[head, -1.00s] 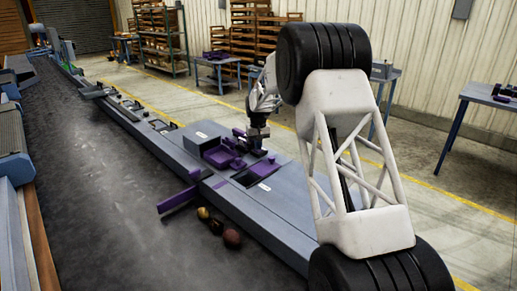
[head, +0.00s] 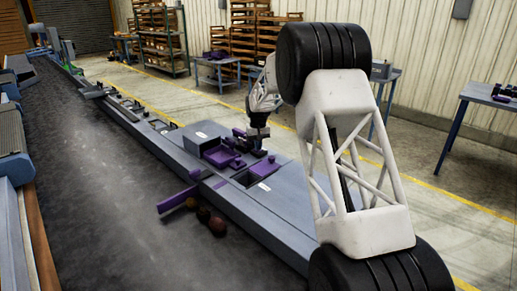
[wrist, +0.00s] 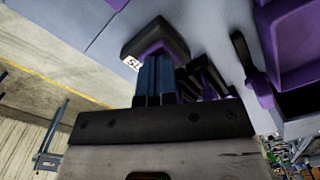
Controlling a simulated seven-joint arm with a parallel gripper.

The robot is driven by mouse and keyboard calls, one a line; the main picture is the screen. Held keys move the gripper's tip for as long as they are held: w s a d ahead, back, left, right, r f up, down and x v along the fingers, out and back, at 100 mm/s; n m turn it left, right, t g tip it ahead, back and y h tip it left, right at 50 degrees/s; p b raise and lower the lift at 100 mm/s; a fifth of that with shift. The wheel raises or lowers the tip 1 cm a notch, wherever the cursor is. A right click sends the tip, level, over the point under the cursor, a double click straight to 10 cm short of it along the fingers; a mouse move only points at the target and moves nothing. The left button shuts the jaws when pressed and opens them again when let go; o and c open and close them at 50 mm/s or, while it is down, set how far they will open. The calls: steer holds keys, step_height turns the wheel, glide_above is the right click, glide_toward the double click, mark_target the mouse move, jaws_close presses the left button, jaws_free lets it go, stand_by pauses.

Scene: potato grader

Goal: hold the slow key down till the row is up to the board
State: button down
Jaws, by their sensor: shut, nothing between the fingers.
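My gripper (head: 258,150) is over the grey console beside the belt. In the wrist view my gripper (wrist: 155,80) is shut and empty, its fingertips down at the dark-framed purple key (wrist: 155,45), with a white label reading "SL". The fingertips hide the key's face, so how far it is pressed does not show.
A purple tray (head: 222,157) and a dark opening (head: 250,178) lie on the console near my gripper. Tables and shelves stand well back by the wall.

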steer(key=shift+r, duration=3.5)
